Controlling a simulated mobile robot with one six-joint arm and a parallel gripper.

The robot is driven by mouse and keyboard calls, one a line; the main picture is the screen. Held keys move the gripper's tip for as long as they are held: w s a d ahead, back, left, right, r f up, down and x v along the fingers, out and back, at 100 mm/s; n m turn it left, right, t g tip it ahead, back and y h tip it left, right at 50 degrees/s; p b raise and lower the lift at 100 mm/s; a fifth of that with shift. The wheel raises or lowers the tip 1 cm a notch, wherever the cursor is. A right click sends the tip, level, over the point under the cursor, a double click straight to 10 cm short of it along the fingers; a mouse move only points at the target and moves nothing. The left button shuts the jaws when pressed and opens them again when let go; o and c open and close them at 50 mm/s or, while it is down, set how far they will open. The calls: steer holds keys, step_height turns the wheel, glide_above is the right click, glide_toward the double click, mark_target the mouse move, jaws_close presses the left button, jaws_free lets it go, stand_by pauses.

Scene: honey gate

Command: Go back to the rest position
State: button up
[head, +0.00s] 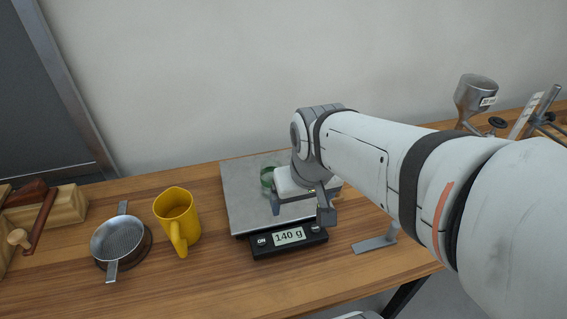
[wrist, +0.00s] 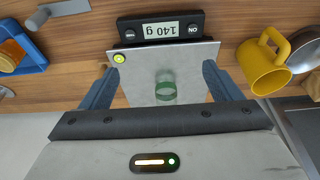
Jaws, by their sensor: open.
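My gripper (head: 300,208) hangs over the scale at the end of my arm, with its jaws apart. In the wrist view its two blue-grey fingers (wrist: 160,88) stand wide apart. A clear, green-tinted round vessel (wrist: 166,88) shows between them, apart from both fingers in that picture. In the head view the vessel (head: 267,178) is partly hidden behind my gripper. It stands on the grey plate of the scale (head: 237,195); the scale's display (head: 289,236) reads 140 g.
A yellow mug (head: 176,215) and a metal strainer (head: 121,242) stand left of the scale on the wooden table (head: 200,285). A metal bracket (head: 375,243) lies to its right. A steel funnel (head: 476,95) stands at the back right. A blue-edged tray (wrist: 27,60) shows in the wrist view.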

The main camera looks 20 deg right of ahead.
steer(key=s, duration=0.2)
steer(key=shift+s+f, duration=0.1)
steer(key=shift+s, duration=0.2)
stand_by(2.0)
steer(key=shift+c, duration=0.3)
